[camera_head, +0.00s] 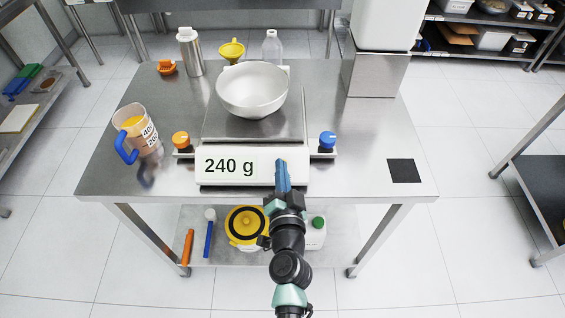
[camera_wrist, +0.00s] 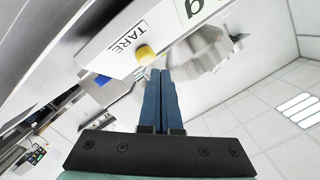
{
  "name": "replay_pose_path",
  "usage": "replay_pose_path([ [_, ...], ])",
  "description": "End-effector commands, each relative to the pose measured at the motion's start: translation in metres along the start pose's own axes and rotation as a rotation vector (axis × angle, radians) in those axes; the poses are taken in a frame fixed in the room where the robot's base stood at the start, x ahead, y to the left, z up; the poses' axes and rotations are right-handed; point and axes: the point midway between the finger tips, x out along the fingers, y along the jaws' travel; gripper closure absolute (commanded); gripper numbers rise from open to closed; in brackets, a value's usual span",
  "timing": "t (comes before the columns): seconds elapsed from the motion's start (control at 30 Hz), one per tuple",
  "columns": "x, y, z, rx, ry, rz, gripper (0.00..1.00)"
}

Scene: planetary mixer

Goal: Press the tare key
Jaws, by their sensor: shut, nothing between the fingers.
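The scale (camera_head: 206,181) stands on the steel table, and its display reads 240 g. A white bowl (camera_head: 252,90) sits on its plate. In the wrist view the yellow tare key (camera_wrist: 145,52) sits on the white front panel beside the TARE label (camera_wrist: 127,37). In the head view my gripper and arm hide the key. My gripper (camera_head: 281,163) is shut and empty, in front of the panel right of the display. In the wrist view its blue fingertips (camera_wrist: 160,72) are close to the key; I cannot tell whether they touch it.
An orange knob (camera_head: 181,139) and a blue knob (camera_head: 327,139) flank the scale. A jug (camera_head: 139,128) with a blue handle stands at the left. A steel flask (camera_head: 189,52), a yellow funnel (camera_head: 232,50) and a clear bottle (camera_head: 272,47) stand behind. The table's right side holds a black square (camera_head: 404,171).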

Motion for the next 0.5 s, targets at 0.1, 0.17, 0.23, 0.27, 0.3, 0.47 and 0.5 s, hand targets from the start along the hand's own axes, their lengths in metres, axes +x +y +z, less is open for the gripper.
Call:
replay_pose_path([
  [0.1,0.002,0.002,0.0022,0.001,0.0,0.0,1.0],
  [0.17,0.0036,0.0033,0.0035,0.0,0.0,0.0,1.0],
  [0.23,0.0054,0.0044,0.0046,-0.001,0.0,-0.001,1.0],
  [0.27,0.0059,0.0045,0.0046,-0.001,0.001,-0.001,1.0],
  [0.3,0.0062,0.0045,0.0045,-0.001,0.001,-0.001,1.0],
  [0.47,0.0061,0.0041,0.004,0.0,0.0,0.0,1.0],
  [0.5,0.006,0.0041,0.004,0.0,0.0,0.0,1.0],
])
